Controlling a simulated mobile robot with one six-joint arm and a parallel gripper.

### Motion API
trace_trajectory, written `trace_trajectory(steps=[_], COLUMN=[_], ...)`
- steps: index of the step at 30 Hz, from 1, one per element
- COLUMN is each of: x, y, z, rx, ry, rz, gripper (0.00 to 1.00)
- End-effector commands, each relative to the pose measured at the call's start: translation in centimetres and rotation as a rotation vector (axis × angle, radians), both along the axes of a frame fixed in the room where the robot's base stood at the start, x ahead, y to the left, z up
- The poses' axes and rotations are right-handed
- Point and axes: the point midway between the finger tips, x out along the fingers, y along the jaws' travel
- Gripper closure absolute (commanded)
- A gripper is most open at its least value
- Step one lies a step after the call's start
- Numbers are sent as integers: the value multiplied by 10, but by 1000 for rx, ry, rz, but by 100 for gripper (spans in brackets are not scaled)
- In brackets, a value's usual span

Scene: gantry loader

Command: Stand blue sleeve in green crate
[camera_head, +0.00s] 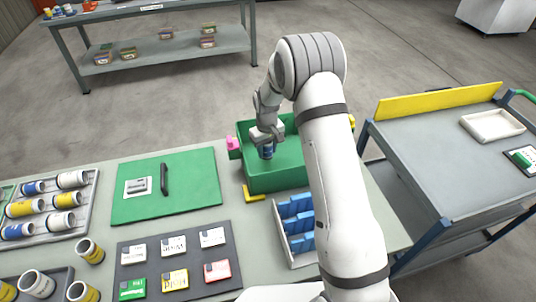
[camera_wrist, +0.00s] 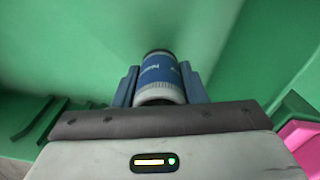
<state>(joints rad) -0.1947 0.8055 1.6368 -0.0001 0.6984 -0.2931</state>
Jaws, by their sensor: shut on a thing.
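The green crate (camera_head: 262,180) stands at the back edge of the table, in the middle of the head view. My gripper (camera_head: 266,147) is over the open crate and reaches down into it. It is shut on the blue sleeve (camera_head: 266,153). In the wrist view the blue sleeve (camera_wrist: 159,75), with a pale band and white lettering, sits between the two blue-grey fingers of my gripper (camera_wrist: 160,88). Green crate walls (camera_wrist: 60,40) surround it there. I cannot tell whether the sleeve touches the crate floor.
A pink block (camera_head: 233,147) is at the crate's left side; a yellow corner piece (camera_head: 252,194) lies before it. A tray of blue parts (camera_head: 290,255), a green board (camera_head: 190,185) and a rack of sleeves (camera_head: 88,205) are nearby. A grey cart (camera_head: 430,150) stands right.

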Motion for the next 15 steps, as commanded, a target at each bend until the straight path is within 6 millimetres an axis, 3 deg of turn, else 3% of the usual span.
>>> trace_trajectory(steps=[7, 15], x=[-1, 0], y=[0, 1], z=[-31, -35], rx=[-1, 0], ry=[3, -1], rz=[0, 1], gripper=[94, 94])
